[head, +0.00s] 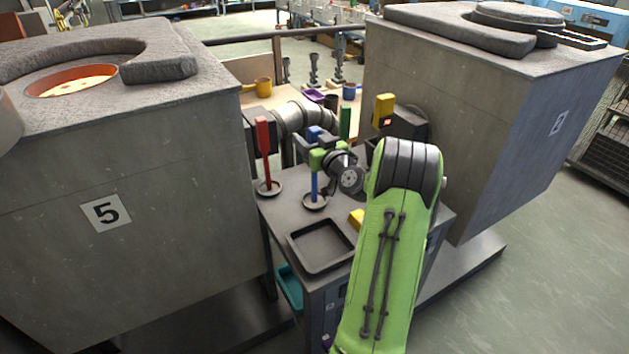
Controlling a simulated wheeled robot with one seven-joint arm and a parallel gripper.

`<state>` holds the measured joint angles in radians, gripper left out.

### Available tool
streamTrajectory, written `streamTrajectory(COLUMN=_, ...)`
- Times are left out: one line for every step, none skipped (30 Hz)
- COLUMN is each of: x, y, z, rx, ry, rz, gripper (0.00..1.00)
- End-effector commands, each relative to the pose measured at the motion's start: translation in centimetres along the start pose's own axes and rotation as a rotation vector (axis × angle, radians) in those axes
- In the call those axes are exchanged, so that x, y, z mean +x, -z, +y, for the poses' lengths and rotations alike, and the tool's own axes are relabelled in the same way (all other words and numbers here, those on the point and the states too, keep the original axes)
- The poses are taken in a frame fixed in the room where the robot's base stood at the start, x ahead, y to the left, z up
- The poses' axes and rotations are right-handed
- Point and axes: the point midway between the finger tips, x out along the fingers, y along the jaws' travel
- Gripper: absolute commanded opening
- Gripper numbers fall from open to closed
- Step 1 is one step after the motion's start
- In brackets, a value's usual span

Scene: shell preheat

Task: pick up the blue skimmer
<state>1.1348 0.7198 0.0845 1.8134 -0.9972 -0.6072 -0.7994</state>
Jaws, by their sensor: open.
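The blue skimmer (314,186) stands upright on the dark cart top, its tall blue handle rising from a round dark dish at the bottom. My gripper (316,157) is at the upper part of the handle, with blue showing above and below it. The jaws are open. They appear to be around or right beside the handle, but I cannot tell whether they touch it. My green arm comes in from the lower right and hides part of the cart.
A similar red skimmer (264,152) stands just left. An empty dark tray (320,246) lies in front, with a yellow object (356,218) beside it. Big grey furnace blocks (130,190) flank the cart on both sides. Behind are a yellow-topped tool (384,108) and a green upright piece (345,122).

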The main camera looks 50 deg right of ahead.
Motion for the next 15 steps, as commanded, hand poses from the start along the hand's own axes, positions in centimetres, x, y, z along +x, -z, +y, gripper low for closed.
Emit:
streamTrajectory(x=-0.02, y=-0.02, z=0.01, rx=0.0, ry=0.0, rz=0.0, gripper=0.58)
streamTrajectory(x=-0.02, y=-0.02, z=0.0, rx=0.0, ry=0.0, rz=0.0, gripper=0.53)
streamTrajectory(x=-0.03, y=-0.02, z=0.01, rx=0.0, ry=0.0, rz=0.0, gripper=0.47)
streamTrajectory(x=-0.04, y=-0.02, z=0.0, rx=0.0, ry=0.0, rz=0.0, gripper=0.43)
streamTrajectory(x=-0.04, y=-0.01, z=0.0, rx=0.0, ry=0.0, rz=0.0, gripper=0.38)
streamTrajectory(x=-0.04, y=-0.01, z=0.0, rx=0.0, ry=0.0, rz=0.0, gripper=0.32)
streamTrajectory(x=-0.05, y=-0.01, z=0.0, rx=0.0, ry=0.0, rz=0.0, gripper=0.27)
streamTrajectory(x=-0.05, y=-0.01, z=0.0, rx=0.0, ry=0.0, rz=0.0, gripper=0.23)
streamTrajectory(x=-0.05, y=-0.01, z=0.0, rx=-0.001, ry=0.0, rz=0.0, gripper=0.17)
streamTrajectory(x=-0.05, y=-0.01, z=0.0, rx=0.0, ry=0.0, rz=0.0, gripper=0.12)
streamTrajectory(x=-0.05, y=0.0, z=0.0, rx=-0.001, ry=0.0, rz=0.0, gripper=0.07)
streamTrajectory(x=-0.05, y=0.09, z=-0.01, rx=-0.001, ry=0.001, rz=0.002, gripper=0.04)
streamTrajectory(x=-0.05, y=0.09, z=-0.01, rx=-0.001, ry=0.001, rz=0.002, gripper=0.04)
streamTrajectory(x=-0.05, y=0.09, z=-0.01, rx=-0.001, ry=0.001, rz=0.002, gripper=0.04)
streamTrajectory(x=-0.05, y=0.09, z=-0.01, rx=-0.001, ry=0.001, rz=0.002, gripper=0.04)
